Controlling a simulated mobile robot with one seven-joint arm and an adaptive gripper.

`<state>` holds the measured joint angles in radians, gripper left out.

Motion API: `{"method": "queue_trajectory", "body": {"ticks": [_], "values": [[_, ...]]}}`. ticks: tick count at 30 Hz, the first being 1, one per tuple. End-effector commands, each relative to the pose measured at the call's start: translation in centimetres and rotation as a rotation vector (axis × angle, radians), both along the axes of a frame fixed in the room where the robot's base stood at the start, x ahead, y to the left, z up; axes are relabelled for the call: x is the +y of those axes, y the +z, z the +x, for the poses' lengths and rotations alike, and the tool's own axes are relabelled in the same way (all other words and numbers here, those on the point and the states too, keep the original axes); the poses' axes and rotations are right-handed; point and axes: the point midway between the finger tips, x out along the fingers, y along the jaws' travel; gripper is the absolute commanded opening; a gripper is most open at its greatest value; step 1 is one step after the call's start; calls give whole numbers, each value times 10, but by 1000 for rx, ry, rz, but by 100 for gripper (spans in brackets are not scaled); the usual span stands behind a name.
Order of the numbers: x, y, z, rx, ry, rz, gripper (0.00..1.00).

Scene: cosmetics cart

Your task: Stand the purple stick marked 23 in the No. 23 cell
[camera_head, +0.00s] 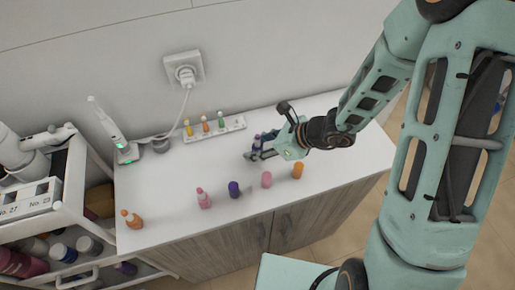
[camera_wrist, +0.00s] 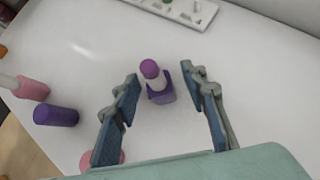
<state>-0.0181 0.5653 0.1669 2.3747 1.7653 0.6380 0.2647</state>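A purple stick (camera_wrist: 160,95) with a round purple top stands upright on the white counter; it also shows in the head view (camera_head: 257,140). I cannot read a number on it. My gripper (camera_wrist: 160,76) is open, with one finger on each side of the stick and a gap visible on both sides. My gripper also shows in the head view (camera_head: 260,151), low over the counter.
A dark purple bottle (camera_head: 234,189), a pink bottle (camera_head: 203,198), another pink one (camera_head: 266,180) and orange ones (camera_head: 298,170) (camera_head: 131,219) stand along the counter's front. A white rack (camera_head: 235,123) with small coloured sticks is behind. A charger (camera_head: 125,152) stands at the left.

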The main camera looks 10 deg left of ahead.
Motion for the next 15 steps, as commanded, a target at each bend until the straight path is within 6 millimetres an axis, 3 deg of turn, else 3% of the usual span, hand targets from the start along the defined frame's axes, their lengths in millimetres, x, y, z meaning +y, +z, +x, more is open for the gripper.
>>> {"method": "queue_trajectory", "body": {"ticks": [3,12,15], "values": [[0,0,0,0,0,0,40],[0,0,0,0,0,0,7],[0,1,0,0,0,0,0]]}}
